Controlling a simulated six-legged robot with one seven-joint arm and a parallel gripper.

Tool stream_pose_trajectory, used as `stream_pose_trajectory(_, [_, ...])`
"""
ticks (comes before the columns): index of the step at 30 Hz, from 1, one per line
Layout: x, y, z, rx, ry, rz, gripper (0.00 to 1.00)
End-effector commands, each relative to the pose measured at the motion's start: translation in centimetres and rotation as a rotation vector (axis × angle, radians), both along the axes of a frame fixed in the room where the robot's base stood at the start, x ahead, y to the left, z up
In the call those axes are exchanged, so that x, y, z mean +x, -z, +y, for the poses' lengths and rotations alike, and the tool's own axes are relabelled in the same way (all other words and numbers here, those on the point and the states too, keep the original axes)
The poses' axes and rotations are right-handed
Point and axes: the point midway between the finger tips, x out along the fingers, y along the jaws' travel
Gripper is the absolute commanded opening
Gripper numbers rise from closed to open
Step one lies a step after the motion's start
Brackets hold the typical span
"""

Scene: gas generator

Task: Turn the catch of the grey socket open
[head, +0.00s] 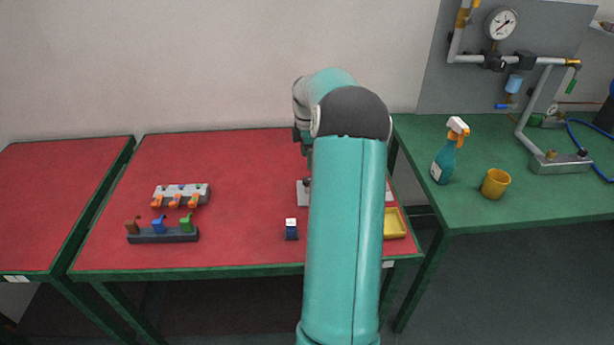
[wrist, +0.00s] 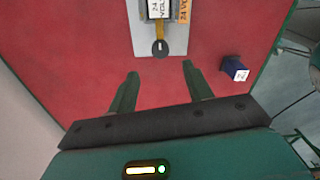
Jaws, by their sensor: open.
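A light grey plate (wrist: 185,38) lies on the red table top in the wrist view. It carries white and orange labels, one reading 24 VOLT. A short yellow strip runs from the labels to a dark round knob (wrist: 160,49) with a light mark; I cannot tell for sure whether this is the catch. My gripper (wrist: 160,70) is open and empty, its two green fingers pointing at the plate, with the knob just beyond the gap between the tips. No contact shows. In the head view my arm hides most of the grey plate (head: 302,194).
A dark blue block with a white top (head: 291,229) stands near the plate; it also shows in the wrist view (wrist: 234,70). A yellow tray (head: 396,224) is right of my arm. A grey block with orange levers (head: 181,194) and a dark rack (head: 164,236) are left.

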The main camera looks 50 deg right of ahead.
Motion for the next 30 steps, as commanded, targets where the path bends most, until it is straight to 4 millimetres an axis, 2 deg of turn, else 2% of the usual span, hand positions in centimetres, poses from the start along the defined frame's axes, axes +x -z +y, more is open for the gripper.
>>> stream_pose_trajectory(1, [0.0, 1.2, 0.1, 0.005, 0.0, 0.003, 0.5])
stream_pose_trajectory(6, [0.0, 4.5, 0.1, 0.004, 0.0, 0.003, 0.5])
stream_pose_trajectory(12, [0.0, 7.4, 0.1, 0.002, 0.0, 0.001, 0.5])
stream_pose_trajectory(17, [0.0, 8.4, 0.1, 0.001, 0.001, 0.001, 0.5])
stream_pose_trajectory(24, [0.0, 8.5, 0.0, 0.0, 0.001, 0.0, 0.5])
stream_pose_trajectory(26, [0.0, 8.4, 0.0, 0.0, 0.001, 0.0, 0.41])
stream_pose_trajectory(30, [0.0, 8.4, 0.1, 0.0, 0.001, 0.0, 0.13])
